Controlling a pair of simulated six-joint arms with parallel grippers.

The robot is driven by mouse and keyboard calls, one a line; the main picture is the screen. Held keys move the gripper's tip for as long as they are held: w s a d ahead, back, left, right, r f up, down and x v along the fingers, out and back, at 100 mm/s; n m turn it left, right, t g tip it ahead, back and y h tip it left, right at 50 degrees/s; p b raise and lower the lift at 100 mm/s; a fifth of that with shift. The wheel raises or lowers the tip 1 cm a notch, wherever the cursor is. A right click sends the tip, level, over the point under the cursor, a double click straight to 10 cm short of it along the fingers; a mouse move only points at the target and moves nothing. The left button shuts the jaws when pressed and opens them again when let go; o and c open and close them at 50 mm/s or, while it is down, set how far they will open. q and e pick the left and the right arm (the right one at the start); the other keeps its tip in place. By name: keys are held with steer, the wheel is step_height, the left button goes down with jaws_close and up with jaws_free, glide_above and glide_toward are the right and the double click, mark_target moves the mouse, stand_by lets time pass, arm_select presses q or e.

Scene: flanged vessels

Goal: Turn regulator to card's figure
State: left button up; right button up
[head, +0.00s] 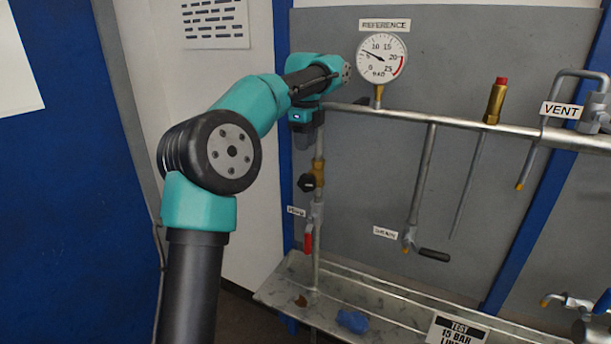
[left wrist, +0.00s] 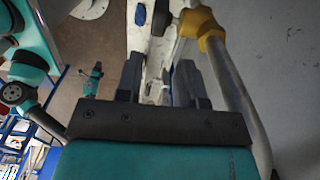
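The regulator (head: 312,180), a brass body with a black knob, sits on the vertical pipe in the head view. My left gripper (head: 303,140) points down just above it, apart from it. In the left wrist view the left gripper's fingers (left wrist: 158,85) are spread with nothing between them. Yellow brass of the regulator (left wrist: 208,32) shows beyond the right finger. The round reference gauge (head: 378,58) has its needle at the upper left, roughly between 5 and 10.
A red-handled valve (head: 308,243) hangs below the regulator, and a black-handled valve (head: 433,254) to the right. The horizontal pipe (head: 450,122) runs right to a vent fitting. A metal tray (head: 375,303) below holds a blue cloth (head: 352,321). A distant teal arm part (left wrist: 93,82) shows small.

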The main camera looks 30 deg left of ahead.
mark_target(306, 174)
arm_select(q)
step_height(306, 174, down, 10)
steer(key=shift+f, duration=0.25)
steer(key=shift+c, duration=0.4)
steer(key=c, duration=0.6)
steer(key=shift+o, duration=0.2)
